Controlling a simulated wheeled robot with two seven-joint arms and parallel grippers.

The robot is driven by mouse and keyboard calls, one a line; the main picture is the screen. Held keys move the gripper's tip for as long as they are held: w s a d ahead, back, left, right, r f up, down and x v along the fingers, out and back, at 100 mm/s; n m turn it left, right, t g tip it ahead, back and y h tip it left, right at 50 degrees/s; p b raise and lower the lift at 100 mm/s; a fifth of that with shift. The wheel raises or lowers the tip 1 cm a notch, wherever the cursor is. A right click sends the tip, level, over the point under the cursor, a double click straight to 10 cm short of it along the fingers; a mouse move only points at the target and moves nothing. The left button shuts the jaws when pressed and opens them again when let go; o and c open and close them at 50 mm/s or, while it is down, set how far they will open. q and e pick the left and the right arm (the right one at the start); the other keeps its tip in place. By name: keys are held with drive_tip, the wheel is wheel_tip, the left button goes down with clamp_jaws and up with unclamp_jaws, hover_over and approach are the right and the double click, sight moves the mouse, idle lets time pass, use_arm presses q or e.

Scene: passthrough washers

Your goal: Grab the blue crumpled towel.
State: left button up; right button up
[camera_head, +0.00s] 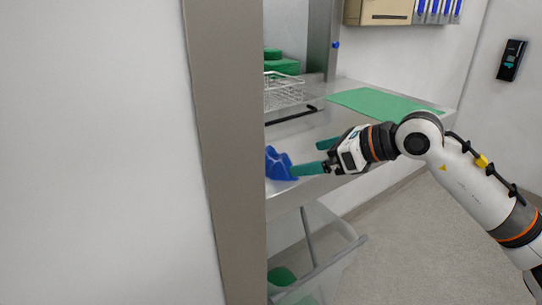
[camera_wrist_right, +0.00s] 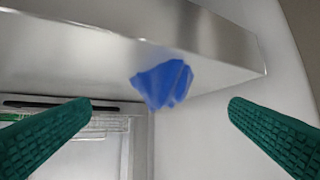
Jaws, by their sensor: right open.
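The blue crumpled towel (camera_head: 279,164) lies near the front edge of the metal counter, beside the grey post that hides part of the view. My right gripper (camera_head: 312,157) comes in from the right with its green fingers open around empty space. One finger's tip is close to the towel in the head view; I cannot tell whether they touch. In the right wrist view the towel (camera_wrist_right: 163,84) shows ahead, between and beyond the two spread fingertips (camera_wrist_right: 160,104). My left gripper is not in view.
A grey post (camera_head: 226,150) and white wall block the left side. A green mat (camera_head: 384,102) lies on the metal counter (camera_head: 305,132). A white wire rack (camera_head: 284,90) stands at the back. Below is a frame with a bin. Open floor lies at right.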

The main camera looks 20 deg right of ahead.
sight(289, 159)
drive_tip(key=x, duration=0.2)
drive_tip(key=shift+w+a+p, duration=0.2)
drive_tip(key=shift+p, duration=0.1)
drive_tip(key=shift+w+a+f, duration=0.2)
drive_tip(key=shift+w, duration=0.05)
drive_tip(key=shift+w+a+p, duration=0.2)
drive_tip(key=shift+a+p, duration=0.05)
drive_tip(key=shift+p, duration=0.05)
drive_tip(key=p+x, duration=0.2)
drive_tip(key=x, duration=0.2)
drive_tip(key=shift+w+a, duration=0.1)
drive_tip(key=shift+a, duration=0.15)
drive_tip(key=shift+w+a+f, duration=0.1)
drive_tip(key=shift+w, duration=0.05)
drive_tip(key=shift+c, duration=1.2)
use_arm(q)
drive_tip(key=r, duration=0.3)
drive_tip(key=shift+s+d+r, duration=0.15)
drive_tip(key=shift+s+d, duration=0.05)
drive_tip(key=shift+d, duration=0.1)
use_arm(e)
drive_tip(key=c, duration=0.8)
